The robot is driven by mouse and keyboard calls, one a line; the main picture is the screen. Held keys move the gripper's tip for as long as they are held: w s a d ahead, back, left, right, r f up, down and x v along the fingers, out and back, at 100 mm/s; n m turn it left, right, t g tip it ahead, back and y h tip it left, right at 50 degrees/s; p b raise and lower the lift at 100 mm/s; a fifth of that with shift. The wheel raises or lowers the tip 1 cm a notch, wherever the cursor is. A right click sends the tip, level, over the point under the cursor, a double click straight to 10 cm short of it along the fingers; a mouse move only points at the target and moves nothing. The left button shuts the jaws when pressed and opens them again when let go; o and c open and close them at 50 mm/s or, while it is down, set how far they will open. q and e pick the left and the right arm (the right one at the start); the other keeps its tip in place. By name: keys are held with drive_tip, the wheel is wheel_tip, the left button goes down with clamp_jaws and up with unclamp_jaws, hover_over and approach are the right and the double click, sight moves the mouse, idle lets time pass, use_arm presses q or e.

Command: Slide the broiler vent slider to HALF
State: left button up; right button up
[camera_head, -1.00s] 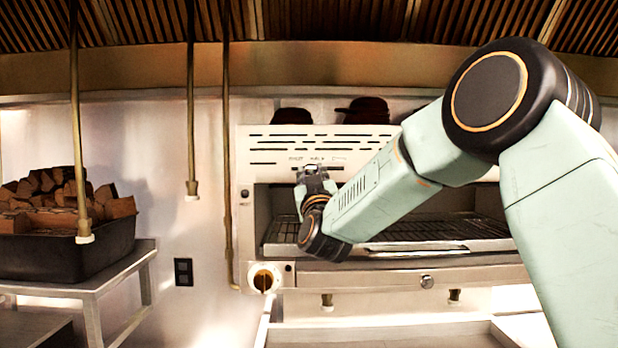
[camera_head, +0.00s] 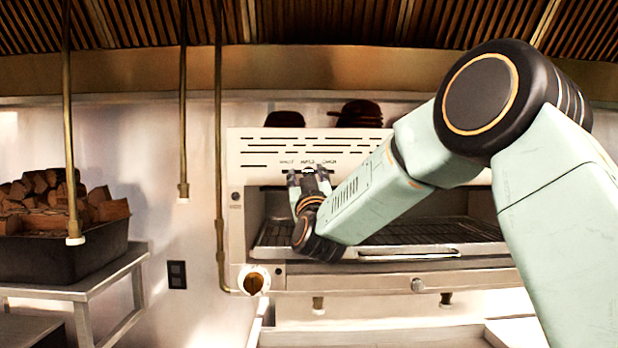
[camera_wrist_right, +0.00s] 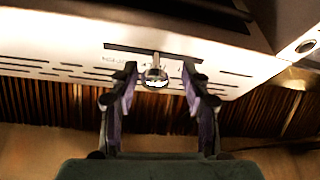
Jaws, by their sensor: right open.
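The broiler (camera_head: 237,215) has a pale front panel with a dark horizontal slot and the labels SHUT, HALF and OPEN above it. The vent slider (camera_head: 308,169) shows as a small light knob in the slot, seemingly under the middle label, HALF. In the right wrist view the metal knob (camera_wrist_right: 156,73) sits between my spread fingertips, with gaps on both sides. My right gripper (camera_head: 308,176) is open just below and in front of the slot; it also shows in the wrist view (camera_wrist_right: 158,85). My left gripper is not in view.
The broiler's open cavity with a wire rack (camera_head: 425,232) lies below my right gripper. A round knob (camera_head: 254,281) is at its lower left. Dark pans (camera_head: 361,112) stand on top. A black bin of wood (camera_head: 62,250) is at the left. Hanging pipes (camera_head: 183,120) cross the left side.

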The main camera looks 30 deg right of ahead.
drive_tip(key=shift+s+d+f, duration=0.1)
drive_tip(key=shift+s+d, duration=0.05)
drive_tip(key=shift+d, duration=0.2)
drive_tip(key=shift+s+f, duration=0.1)
drive_tip(key=v, duration=1.1)
drive_tip(key=shift+s+a, duration=0.25)
drive_tip(key=shift+a, duration=0.15)
drive_tip(key=shift+d, duration=0.15)
